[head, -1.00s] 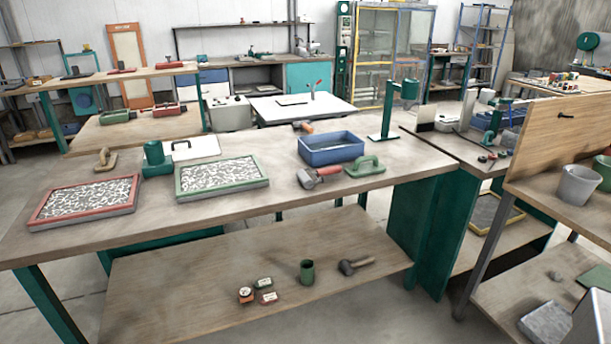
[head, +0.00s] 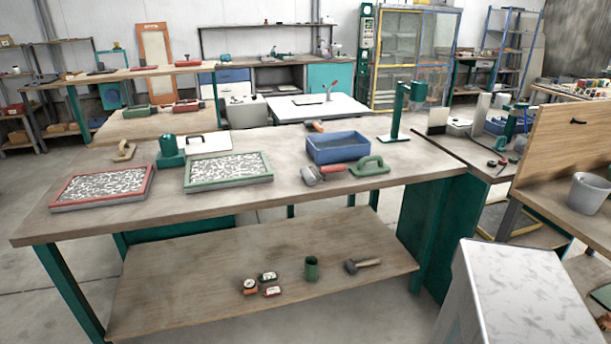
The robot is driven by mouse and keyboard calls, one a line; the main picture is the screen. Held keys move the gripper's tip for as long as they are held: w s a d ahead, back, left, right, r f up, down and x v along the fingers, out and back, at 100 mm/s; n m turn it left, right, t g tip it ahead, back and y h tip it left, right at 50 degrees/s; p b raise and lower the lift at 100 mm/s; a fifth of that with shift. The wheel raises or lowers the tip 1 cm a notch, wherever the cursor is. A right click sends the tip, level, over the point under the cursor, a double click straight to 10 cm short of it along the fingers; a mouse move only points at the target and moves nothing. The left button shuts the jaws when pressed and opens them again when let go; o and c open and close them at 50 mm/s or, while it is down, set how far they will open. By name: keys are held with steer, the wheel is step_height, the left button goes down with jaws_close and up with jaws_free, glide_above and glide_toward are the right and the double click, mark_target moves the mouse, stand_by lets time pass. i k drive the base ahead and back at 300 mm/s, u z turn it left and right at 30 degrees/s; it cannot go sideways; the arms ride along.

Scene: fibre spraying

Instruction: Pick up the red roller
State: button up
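A roller with a red handle (head: 331,169) lies on the top of the long wooden workbench (head: 262,205), near its front edge and right of the middle. Its greyish head points to the left. It lies just in front of the blue tub (head: 337,158) and left of a green-handled float (head: 370,166); I cannot tell whether it touches either. My gripper is not in view.
A green-framed tray (head: 228,184) and a red-framed tray (head: 104,199) lie left of the roller. A green lamp-like stand (head: 396,115) rises at the back right. The bench top between green tray and roller is clear. Small items lie on the lower shelf.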

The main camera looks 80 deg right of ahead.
mark_target(338, 167)
steer(key=z, duration=0.9)
steer(key=k, duration=0.1)
steer(key=u, duration=2.1)
steer(key=k, duration=2)
steer(key=z, duration=0.75)
